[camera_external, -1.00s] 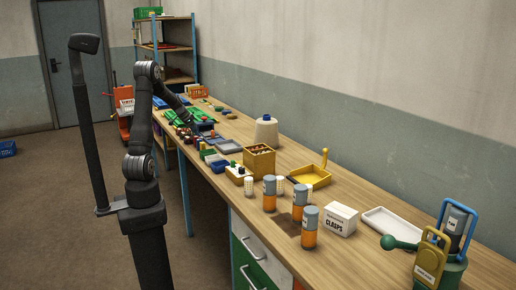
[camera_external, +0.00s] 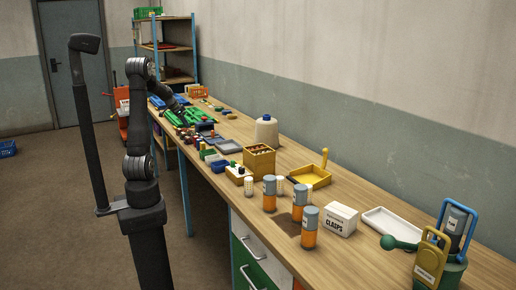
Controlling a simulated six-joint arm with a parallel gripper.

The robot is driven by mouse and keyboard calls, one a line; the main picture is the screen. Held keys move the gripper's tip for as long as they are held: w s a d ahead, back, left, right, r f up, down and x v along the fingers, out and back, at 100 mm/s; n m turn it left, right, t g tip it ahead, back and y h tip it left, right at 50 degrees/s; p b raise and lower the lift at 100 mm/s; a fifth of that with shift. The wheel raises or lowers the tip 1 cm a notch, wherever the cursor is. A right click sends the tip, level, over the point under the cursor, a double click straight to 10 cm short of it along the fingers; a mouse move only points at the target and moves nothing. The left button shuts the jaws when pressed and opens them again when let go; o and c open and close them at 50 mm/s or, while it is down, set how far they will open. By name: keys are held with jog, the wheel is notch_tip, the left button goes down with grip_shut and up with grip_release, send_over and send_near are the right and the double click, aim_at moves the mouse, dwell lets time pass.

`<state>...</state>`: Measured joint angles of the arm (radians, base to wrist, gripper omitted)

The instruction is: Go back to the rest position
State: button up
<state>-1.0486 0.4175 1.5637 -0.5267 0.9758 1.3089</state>
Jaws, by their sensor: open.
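My gripper (camera_external: 181,101) is at the far part of the long wooden workbench (camera_external: 350,235), small and partly hidden by my own arm. It is above or beside a green tray area (camera_external: 200,114) with several small coloured items around it. The fingertips are too small to make out clearly, and I see nothing held. No sack can be made out in this view.
Nearer on the bench are a wooden box (camera_external: 259,160), a yellow dustpan (camera_external: 311,175), orange-and-grey bottles (camera_external: 310,228), a white clasps box (camera_external: 340,219), a white tray (camera_external: 391,222) and a cream jug (camera_external: 267,132). A shelf rack (camera_external: 178,52) stands behind.

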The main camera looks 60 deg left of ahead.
aim_at(195, 137)
jog(key=x, duration=1.1)
jog(key=shift+d+f, duration=0.1)
jog(key=shift+f, duration=0.1)
notch_tip(195, 137, up, 11)
jog(key=w+d+m+h, duration=0.2)
jog(key=w+d+m, duration=0.3)
jog(key=w+d, duration=1.95)
jog(key=w+d+m, duration=0.2)
jog(key=w+d, duration=0.3)
jog(key=d, duration=1.5)
jog(key=w+d+m+h, duration=0.1)
jog(key=w+d+m, duration=0.2)
jog(key=d, duration=1.8)
jog(key=shift+w+d+g, duration=0.15)
jog(key=shift+w+g, duration=0.25)
jog(key=shift+w, duration=0.7)
